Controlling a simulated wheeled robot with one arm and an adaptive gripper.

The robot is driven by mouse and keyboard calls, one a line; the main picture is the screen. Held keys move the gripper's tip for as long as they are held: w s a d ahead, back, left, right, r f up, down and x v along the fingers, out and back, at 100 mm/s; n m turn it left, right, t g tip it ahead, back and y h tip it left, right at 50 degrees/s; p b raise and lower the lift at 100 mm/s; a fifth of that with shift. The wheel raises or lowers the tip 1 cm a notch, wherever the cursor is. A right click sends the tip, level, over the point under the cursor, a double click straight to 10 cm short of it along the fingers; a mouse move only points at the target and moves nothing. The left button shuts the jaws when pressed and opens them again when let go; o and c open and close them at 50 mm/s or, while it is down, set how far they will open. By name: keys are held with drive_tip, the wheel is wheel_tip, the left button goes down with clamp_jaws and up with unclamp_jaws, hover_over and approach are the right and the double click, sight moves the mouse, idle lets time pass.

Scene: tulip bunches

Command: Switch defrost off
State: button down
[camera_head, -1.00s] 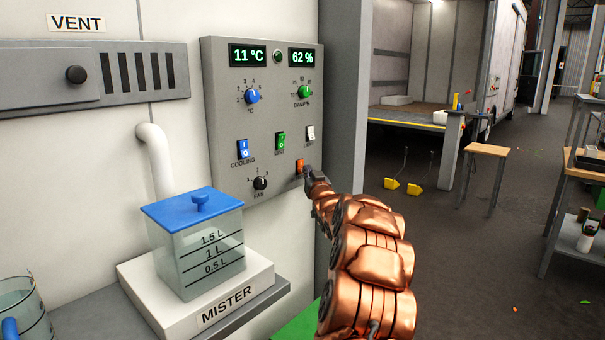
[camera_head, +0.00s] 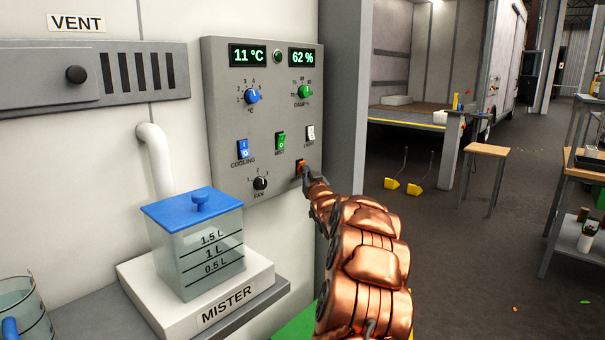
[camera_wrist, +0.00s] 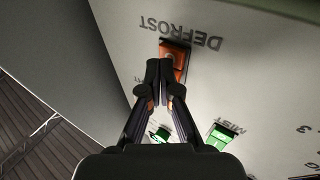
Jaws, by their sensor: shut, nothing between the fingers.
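The orange defrost switch (camera_head: 300,167) is at the lower right of the grey control panel (camera_head: 226,110). In the wrist view the same orange switch (camera_wrist: 178,58) sits beside the word DEFROST, which shows upside down. My gripper (camera_head: 306,172) is shut and empty, its tips at the switch. In the wrist view the closed fingertips (camera_wrist: 160,66) overlap the switch's edge and seem to touch it. They hide part of it, and I cannot clearly tell which way the rocker is tilted.
Near it on the panel are the white light switch (camera_head: 311,132), green mist switch (camera_head: 280,141), blue cooling switch (camera_head: 243,149) and black fan knob (camera_head: 260,183). The mister (camera_head: 200,245) stands below left. Open floor lies to the right.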

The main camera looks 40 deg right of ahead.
drive_tip(key=shift+s, duration=0.15)
drive_tip(key=shift+s+d+r, duration=0.1)
drive_tip(key=shift+s+r, duration=0.15)
drive_tip(key=shift+s, duration=0.4)
drive_tip(key=shift+s+r, duration=0.1)
drive_tip(key=shift+s, duration=0.05)
drive_tip(key=s, duration=0.1)
drive_tip(key=s+r+p, duration=0.1)
drive_tip(key=s, duration=0.2)
drive_tip(key=shift+s+d+r, duration=0.15)
drive_tip(key=shift+r, duration=0.2)
drive_tip(key=shift+r+p, duration=0.1)
drive_tip(key=shift+p, duration=0.2)
idle(0.3)
